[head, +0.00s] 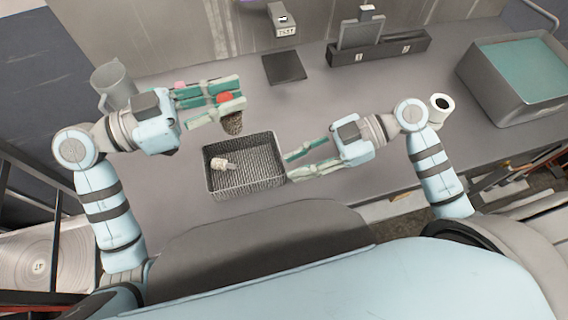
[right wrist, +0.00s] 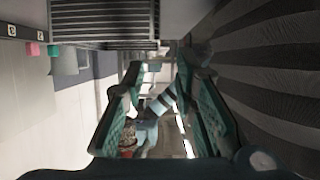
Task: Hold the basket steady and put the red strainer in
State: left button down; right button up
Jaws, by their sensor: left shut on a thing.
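The red strainer (head: 232,124) has a red top and a dark mesh body. My left gripper (head: 236,94) is shut on its red top and holds it above and behind the basket's back edge. The grey mesh basket (head: 273,182) stands upright on the counter with a small pale object (head: 222,163) inside at the left. My right gripper (head: 291,167) is open, its fingertips at the basket's right side. In the right wrist view the fingers (right wrist: 165,95) stand apart with nothing clearly between them. Whether they touch the basket wall I cannot tell.
A grey jug (head: 110,84) stands at the back left, with a pink block (head: 180,84) beyond my left gripper. A dark square plate (head: 284,67) lies behind the basket. A white cup (head: 440,105) and a large grey bin (head: 500,97) are on the right.

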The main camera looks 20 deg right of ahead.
aim_at(248, 184)
pick_arm(q)
jog(key=shift+a, duration=0.1)
pick_arm(e)
jog(key=x, duration=1.2)
jog(key=shift+f, duration=0.1)
jog(key=shift+c, duration=0.2)
grip_shut()
pick_arm(q)
notch_tip(248, 184, down, 11)
jog(key=s, duration=0.2)
jog(key=shift+r, duration=0.15)
